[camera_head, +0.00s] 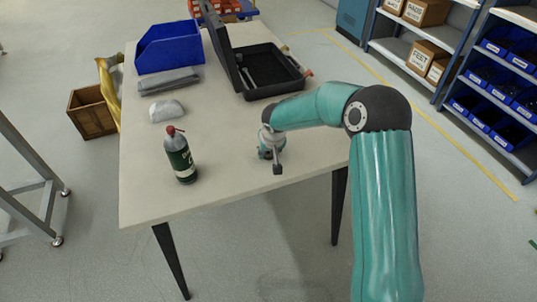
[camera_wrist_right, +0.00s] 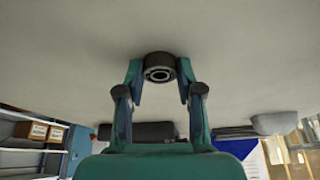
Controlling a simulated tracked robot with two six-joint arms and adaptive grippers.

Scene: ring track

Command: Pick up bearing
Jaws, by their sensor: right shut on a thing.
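The bearing (camera_wrist_right: 159,68) is a dark ring with a lighter inner ring and an open centre. In the right wrist view it sits between the fingertips of my right gripper (camera_wrist_right: 158,78), which is shut on it. In the head view my right gripper (camera_head: 271,152) points down over the front right part of the table (camera_head: 225,180). I cannot tell whether the bearing still touches the tabletop. My left gripper is not in view.
A green bottle with a red cap (camera_head: 180,155) stands left of my gripper. Behind it are a grey-white lump (camera_head: 166,110), a folded grey cloth (camera_head: 168,81) and a blue bin (camera_head: 170,47). An open black case (camera_head: 270,88) lies behind my right arm. The front middle of the table is clear.

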